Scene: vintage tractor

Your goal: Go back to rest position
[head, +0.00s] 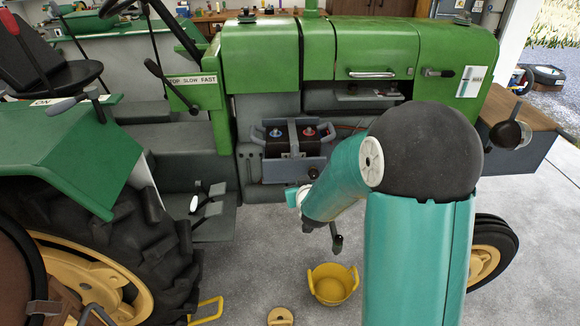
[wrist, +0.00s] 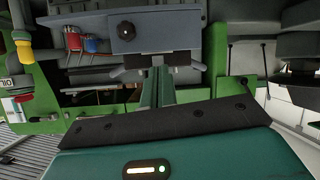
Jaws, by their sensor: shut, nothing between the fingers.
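My gripper (wrist: 157,72) shows in the wrist view beyond the dark edge of my own teal arm housing. Its fingers are together with nothing between them. In the head view my teal arm is bent down to the left in front of the tractor, and its far end is hard to make out. The green tractor (head: 375,48) fills the back of the head view. A grey tray (head: 292,169) on its side bears a battery (head: 290,140) with a blue and a red terminal. The gripper's exact gap to the tray is unclear.
A yellow bucket (head: 331,288) stands on the concrete floor (head: 255,250), with a round yellow piece (head: 280,317) near it. A large rear wheel (head: 125,255) is at left. A grey box (head: 530,135) with a brown top is at right. Some floor before the tractor is clear.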

